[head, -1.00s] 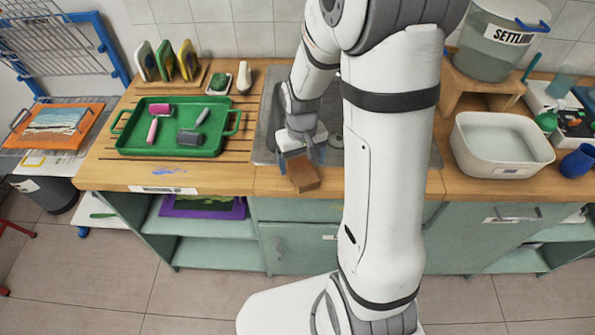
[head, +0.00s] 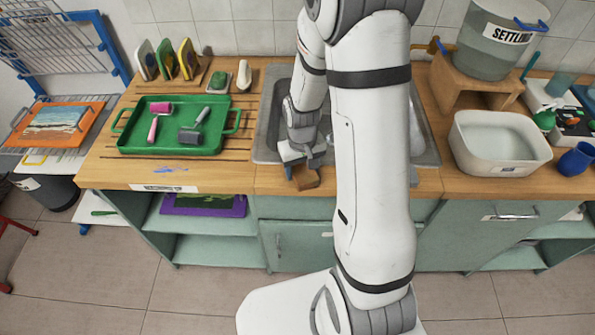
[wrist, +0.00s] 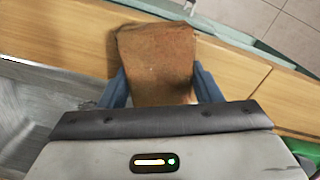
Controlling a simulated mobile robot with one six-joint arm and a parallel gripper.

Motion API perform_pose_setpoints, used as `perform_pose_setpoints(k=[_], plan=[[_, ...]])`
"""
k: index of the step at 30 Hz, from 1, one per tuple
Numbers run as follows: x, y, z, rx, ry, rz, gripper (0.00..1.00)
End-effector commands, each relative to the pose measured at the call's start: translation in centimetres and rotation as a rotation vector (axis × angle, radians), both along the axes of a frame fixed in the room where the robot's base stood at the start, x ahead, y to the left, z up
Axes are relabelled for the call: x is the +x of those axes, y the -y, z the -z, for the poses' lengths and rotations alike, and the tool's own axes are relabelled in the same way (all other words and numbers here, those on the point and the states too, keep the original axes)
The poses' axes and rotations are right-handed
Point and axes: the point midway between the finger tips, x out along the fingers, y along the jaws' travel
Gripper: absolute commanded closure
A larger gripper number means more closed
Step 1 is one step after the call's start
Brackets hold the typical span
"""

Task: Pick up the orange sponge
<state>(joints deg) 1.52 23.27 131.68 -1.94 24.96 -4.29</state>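The orange sponge (head: 306,179), a brownish-orange block, lies on the wooden counter near its front edge, in front of the sink. My gripper (head: 304,166) is low over it and hides its rear part in the head view. In the wrist view the sponge (wrist: 155,60) lies between the two blue fingers of my gripper (wrist: 160,78), one on each side. The fingers are very close to its sides; whether they press on it cannot be told. The sponge shows no clear lift off the counter.
A green tray (head: 165,147) with rollers stands on the counter to the left. The steel sink (head: 268,135) is just behind the sponge. A white basin (head: 500,165) and a clear bucket (head: 490,55) on a wooden stand are at the right.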

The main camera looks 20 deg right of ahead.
Motion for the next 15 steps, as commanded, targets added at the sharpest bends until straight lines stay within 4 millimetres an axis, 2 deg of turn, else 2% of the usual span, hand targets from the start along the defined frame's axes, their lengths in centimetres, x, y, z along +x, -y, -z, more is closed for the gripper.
perform_pose_setpoints(k=[1,8,15], plan=[[0.00,0.01,-0.01,0.000,0.000,0.000,0.48],[0.00,0.02,-0.01,0.000,0.000,0.000,0.67],[0.04,0.03,-0.34,0.000,0.001,0.001,0.67]])
